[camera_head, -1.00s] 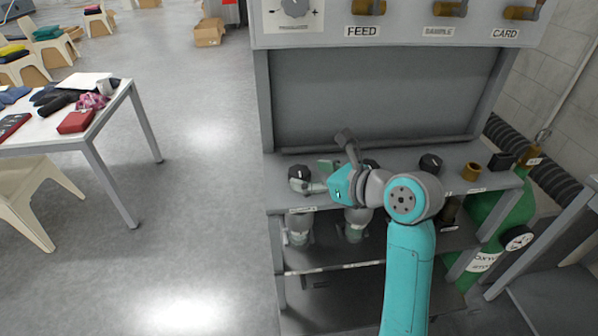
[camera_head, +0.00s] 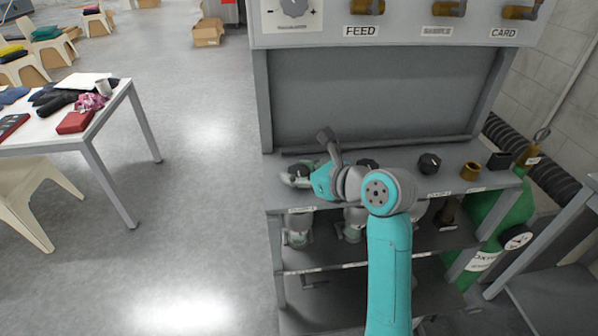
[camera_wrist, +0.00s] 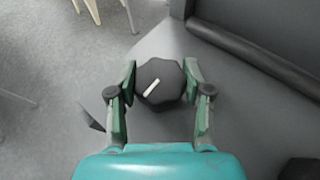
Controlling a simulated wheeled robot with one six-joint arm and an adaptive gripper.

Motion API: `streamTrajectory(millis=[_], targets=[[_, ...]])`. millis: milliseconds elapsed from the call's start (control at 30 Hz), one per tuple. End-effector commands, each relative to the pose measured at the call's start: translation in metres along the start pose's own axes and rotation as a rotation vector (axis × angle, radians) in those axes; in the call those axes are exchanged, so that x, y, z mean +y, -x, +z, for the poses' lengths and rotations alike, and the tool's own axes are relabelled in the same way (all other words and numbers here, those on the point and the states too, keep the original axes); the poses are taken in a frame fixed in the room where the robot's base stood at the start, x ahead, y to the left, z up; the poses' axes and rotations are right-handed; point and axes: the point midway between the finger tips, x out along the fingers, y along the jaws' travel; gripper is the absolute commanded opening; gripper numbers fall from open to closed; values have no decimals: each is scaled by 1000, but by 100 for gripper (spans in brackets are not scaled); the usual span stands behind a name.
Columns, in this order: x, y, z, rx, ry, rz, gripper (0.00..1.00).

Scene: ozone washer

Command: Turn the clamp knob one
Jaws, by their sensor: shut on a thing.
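The clamp knob (camera_wrist: 160,82) is black and many-sided, with a white pointer line, and stands on the grey shelf of the washer. In the wrist view my gripper (camera_wrist: 160,84) has one green finger on each side of the knob, shut on it. The pointer line slants from lower left to upper right. In the head view my gripper (camera_head: 298,174) is at the left end of the shelf, and my arm hides most of the knob there.
The washer's back panel (camera_head: 380,95) rises behind. A green cylinder (camera_head: 497,222) stands at the right.

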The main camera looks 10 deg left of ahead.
Motion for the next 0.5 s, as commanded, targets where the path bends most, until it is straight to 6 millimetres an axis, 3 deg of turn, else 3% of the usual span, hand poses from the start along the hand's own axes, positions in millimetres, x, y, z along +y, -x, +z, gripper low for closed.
streamTrajectory(millis=[500], targets=[[-2, 0, 0, 1, 62, 155, 15]])
